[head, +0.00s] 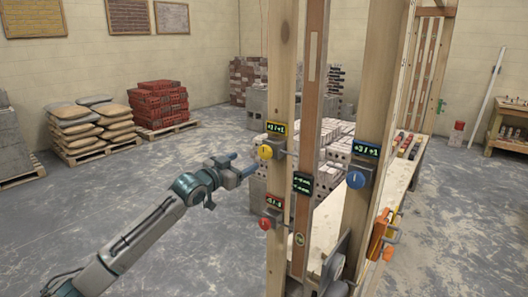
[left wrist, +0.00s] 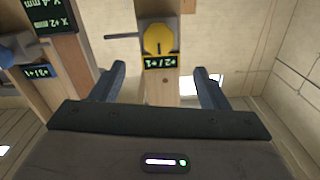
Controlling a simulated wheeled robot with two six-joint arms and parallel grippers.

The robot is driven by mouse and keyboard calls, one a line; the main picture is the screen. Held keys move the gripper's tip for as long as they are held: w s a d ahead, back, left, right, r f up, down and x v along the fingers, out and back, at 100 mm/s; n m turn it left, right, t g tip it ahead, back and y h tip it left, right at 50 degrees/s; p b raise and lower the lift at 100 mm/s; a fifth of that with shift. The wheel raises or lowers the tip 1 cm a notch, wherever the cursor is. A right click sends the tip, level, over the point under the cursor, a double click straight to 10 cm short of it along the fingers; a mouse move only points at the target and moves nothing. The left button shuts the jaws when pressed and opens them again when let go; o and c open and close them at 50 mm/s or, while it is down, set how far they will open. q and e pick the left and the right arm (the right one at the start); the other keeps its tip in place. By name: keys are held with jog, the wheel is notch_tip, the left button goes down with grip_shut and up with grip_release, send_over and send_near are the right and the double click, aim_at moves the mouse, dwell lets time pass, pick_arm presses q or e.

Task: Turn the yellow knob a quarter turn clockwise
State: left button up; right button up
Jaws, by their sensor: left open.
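The yellow knob (head: 265,152) sits on a grey box on the front wooden post, below a small green display. In the left wrist view the yellow knob (left wrist: 158,38) appears upside down, with a dark mark on its face. My left gripper (head: 243,163) is open and empty, just left of the knob and apart from it. In the left wrist view the fingers (left wrist: 160,72) stand spread on either side of the post, with the knob beyond them, between their lines. My right gripper is not seen.
A red knob (head: 265,224) is below on the same post. A blue knob (head: 356,180) is on the post to the right. A dark upright rail (head: 309,120) with a display stands between. Floor at left is free; bagged pallets (head: 92,125) stand far back.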

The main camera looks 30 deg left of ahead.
aim_at(263, 153)
pick_arm(q)
jog(key=w+p, duration=0.1)
jog(key=w, duration=0.4)
jog(key=w+p, duration=0.1)
jog(key=w, duration=0.2)
jog(key=shift+d+p, duration=0.3)
jog(key=shift+d, duration=0.05)
jog(key=shift+w, duration=0.65)
jog(key=shift+w+d+f, duration=0.1)
jog(key=shift+w, duration=0.1)
jog(key=c, duration=1)
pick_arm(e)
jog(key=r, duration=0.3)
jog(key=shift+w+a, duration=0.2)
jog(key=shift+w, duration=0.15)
